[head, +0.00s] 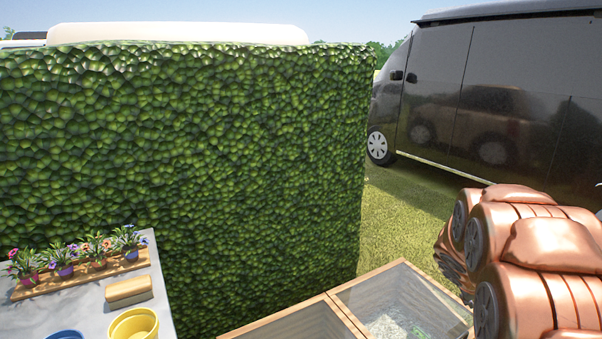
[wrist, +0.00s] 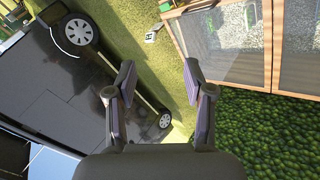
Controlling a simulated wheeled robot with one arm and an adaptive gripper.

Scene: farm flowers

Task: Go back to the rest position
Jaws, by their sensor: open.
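My gripper (wrist: 160,90) is open and empty in the wrist view, its two fingers apart with grass and the van behind them. Nothing is between the fingers. In the head view my arm's copper-coloured links (head: 545,265) fill the lower right corner; the gripper itself is not visible there.
A tall green hedge (head: 190,150) fills the left and middle. A grey table (head: 85,300) at lower left holds potted flowers (head: 97,248), a brown block (head: 128,290) and a yellow pot (head: 134,324). A wood-framed glass box (head: 400,300) stands lower centre. A dark van (head: 490,100) is parked behind.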

